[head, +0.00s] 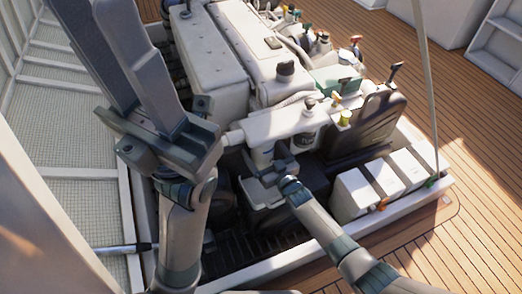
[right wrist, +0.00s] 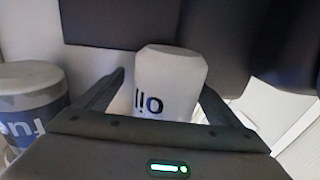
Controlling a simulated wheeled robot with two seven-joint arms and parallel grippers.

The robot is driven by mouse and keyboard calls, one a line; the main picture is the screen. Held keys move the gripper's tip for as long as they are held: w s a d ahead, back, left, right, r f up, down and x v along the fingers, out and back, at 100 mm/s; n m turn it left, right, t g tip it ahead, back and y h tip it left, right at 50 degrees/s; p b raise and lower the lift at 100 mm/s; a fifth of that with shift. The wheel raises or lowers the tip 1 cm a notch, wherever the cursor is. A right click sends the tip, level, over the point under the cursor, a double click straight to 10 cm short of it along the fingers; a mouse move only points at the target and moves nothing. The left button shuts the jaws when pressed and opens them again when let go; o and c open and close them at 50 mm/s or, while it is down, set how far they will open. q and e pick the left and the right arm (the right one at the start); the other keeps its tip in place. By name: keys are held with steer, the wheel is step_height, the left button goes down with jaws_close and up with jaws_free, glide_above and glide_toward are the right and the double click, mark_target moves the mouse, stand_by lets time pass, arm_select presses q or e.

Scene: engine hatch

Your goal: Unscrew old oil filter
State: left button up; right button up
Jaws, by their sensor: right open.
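The oil filter (right wrist: 168,85) is a white cylinder with dark lettering, upside down in the right wrist view. My left gripper (head: 112,55) is raised close to the camera at upper left, apart from the filter. Its fingers run up to the top edge, so their opening is unclear.
The white engine block (head: 215,60) fills the centre. Several white boxes (head: 384,175) line the hatch's right edge. Wooden deck (head: 470,110) lies beyond.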

stand_by(0.3)
steer(key=shift+n+g+y+b, duration=0.3)
steer(key=shift+n+y+b, duration=0.05)
steer(key=shift+n+y, duration=0.05)
steer(key=shift+f+n+g+y+b, duration=0.1)
steer(key=shift+n+g+y+b, duration=0.3)
steer(key=shift+n+y+b, duration=0.15)
steer(key=shift+s+a+n+g+y+b, duration=0.1)
steer(key=shift+a+n+g+y+b, duration=0.1)
steer(key=shift+n+g+y+b, duration=0.4)
